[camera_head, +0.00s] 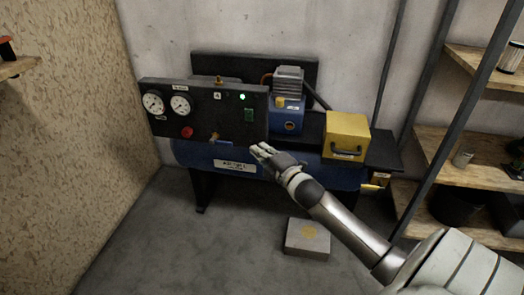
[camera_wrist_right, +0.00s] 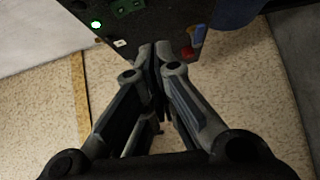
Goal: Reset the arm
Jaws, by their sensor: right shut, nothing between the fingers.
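My right arm (camera_head: 345,222) comes in from the lower right in the head view. Its gripper (camera_head: 262,150) is in front of the blue compressor tank, near the lower right corner of the black control panel (camera_head: 225,112). In the right wrist view the fingers of this gripper (camera_wrist_right: 154,55) are together and hold nothing. Part of the panel (camera_wrist_right: 125,25) with a lit green lamp (camera_wrist_right: 96,25) shows beyond them. I cannot tell whether the gripper touches the panel or tank. My left gripper is not in view.
The panel carries two gauges (camera_head: 181,105), a red button (camera_head: 187,132) and a lit lamp (camera_head: 242,97). A yellow box (camera_head: 346,136) sits right of the blue motor. A grey block (camera_head: 307,239) lies on the floor. Wooden shelves (camera_head: 470,148) stand at the right. Floor at lower left is clear.

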